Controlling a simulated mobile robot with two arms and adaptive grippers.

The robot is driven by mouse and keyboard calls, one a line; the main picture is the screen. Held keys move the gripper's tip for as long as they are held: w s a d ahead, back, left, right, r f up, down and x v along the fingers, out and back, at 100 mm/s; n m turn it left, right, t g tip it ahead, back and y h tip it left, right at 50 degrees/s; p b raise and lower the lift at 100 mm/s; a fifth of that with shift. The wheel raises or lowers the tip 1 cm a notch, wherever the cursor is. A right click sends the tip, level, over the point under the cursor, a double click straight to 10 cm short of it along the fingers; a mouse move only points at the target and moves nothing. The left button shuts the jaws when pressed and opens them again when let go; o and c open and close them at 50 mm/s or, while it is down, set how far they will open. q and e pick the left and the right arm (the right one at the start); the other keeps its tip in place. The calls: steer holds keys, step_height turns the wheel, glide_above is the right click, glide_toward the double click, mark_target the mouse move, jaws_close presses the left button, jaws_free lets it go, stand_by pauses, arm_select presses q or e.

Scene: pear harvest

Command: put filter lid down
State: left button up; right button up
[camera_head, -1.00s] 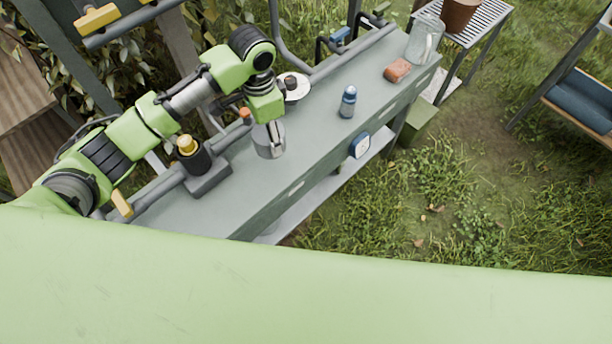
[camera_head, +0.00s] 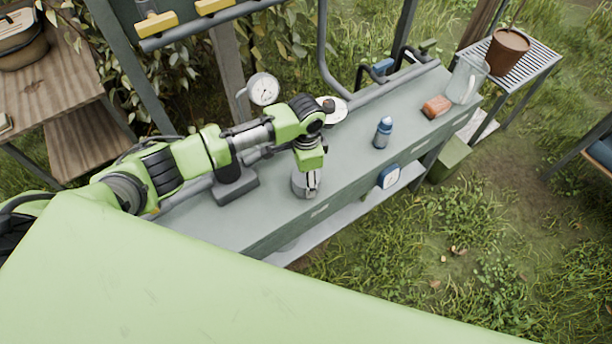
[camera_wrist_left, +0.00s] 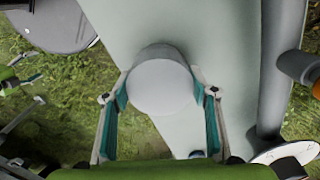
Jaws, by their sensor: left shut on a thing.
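My left gripper (camera_head: 311,182) points down over the front part of the grey-green bench. Its teal-padded fingers (camera_wrist_left: 160,112) stand either side of a round, pale grey cylinder (camera_wrist_left: 160,86) and are shut on it. The cylinder also shows under the gripper in the head view (camera_head: 301,188), low at the bench top; I cannot tell whether it touches. A white disc with a dark knob (camera_head: 336,113) lies at the bench's back and shows in the wrist view (camera_wrist_left: 282,153). I cannot tell which piece is the filter lid. A green part with teal, probably my right gripper (camera_wrist_left: 24,84), is small at the left.
A blue-capped bottle (camera_head: 383,134), an orange-brown block (camera_head: 436,107) and a clear jug (camera_head: 466,80) stand farther right on the bench. A dark holder block (camera_head: 236,188) is left of the cylinder. A pipe runs along the back edge. Bench top between cylinder and bottle is clear.

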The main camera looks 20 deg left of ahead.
arm_select(q)
steer(key=shift+f, duration=0.15)
steer(key=o, duration=1.1)
step_height(320, 180, up, 12)
steer(key=shift+r+b, duration=0.2)
steer(key=shift+b, duration=0.25)
